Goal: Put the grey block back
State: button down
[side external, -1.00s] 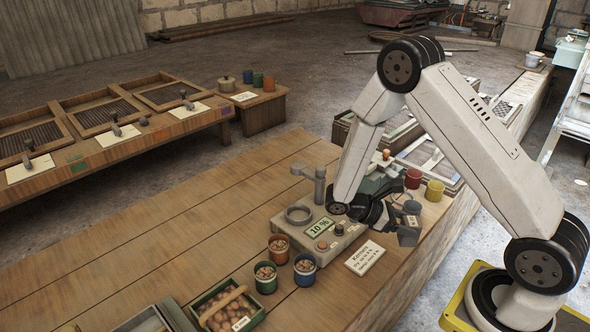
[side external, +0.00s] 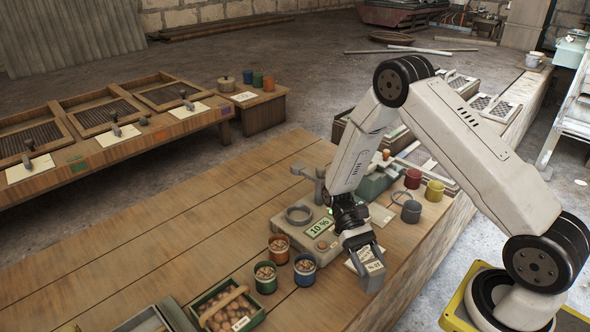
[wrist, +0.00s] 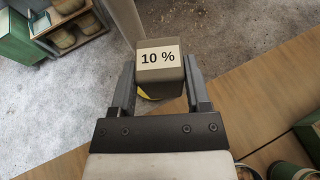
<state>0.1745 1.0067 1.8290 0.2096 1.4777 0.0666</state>
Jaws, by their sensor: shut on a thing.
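The grey block (wrist: 160,76) carries a white label reading "10 %". In the wrist view it sits between the two fingers of my gripper (wrist: 159,88), which is shut on it. In the side view my gripper (side external: 368,272) is over the bench's near right part, in front of the grey console and partly covering the white "Kernels" card (side external: 352,266). The block is small there and hard to tell from the fingers. The grey console (side external: 296,232) has a round ring on top and a green-edged "10 %" plate (side external: 320,227).
Orange (side external: 279,248), green (side external: 265,278) and blue (side external: 305,270) cups stand left of my gripper. A crate with a handle (side external: 227,307) is nearer the camera. Red (side external: 413,178) and yellow (side external: 434,191) cups and a grey pot (side external: 411,212) stand behind. The bench's left part is clear.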

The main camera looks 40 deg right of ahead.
jog(key=w+a+r+m+t+y, duration=0.1)
jog(key=w+a+m+t+y, duration=0.3)
jog(key=w, duration=0.5)
jog(key=w+a+r+m+t+y, duration=0.1)
jog(key=w+a+m+t+y, duration=0.3)
jog(key=w+m+t, duration=0.4)
jog(key=shift+w+a+r+m+t, duration=0.3)
jog(key=shift+w+a+r+m, duration=0.15)
jog(key=shift+m, duration=0.25)
jog(key=shift+w+f, duration=0.1)
jog(key=w+a+f, duration=0.1)
jog(key=w+f, duration=0.8)
jog(key=w, duration=0.4)
jog(key=shift+a, duration=0.4)
jog(key=shift+w+f, duration=0.1)
jog(key=shift+f, duration=0.05)
jog(key=shift+w+f, duration=0.2)
jog(key=shift+f, duration=1.65)
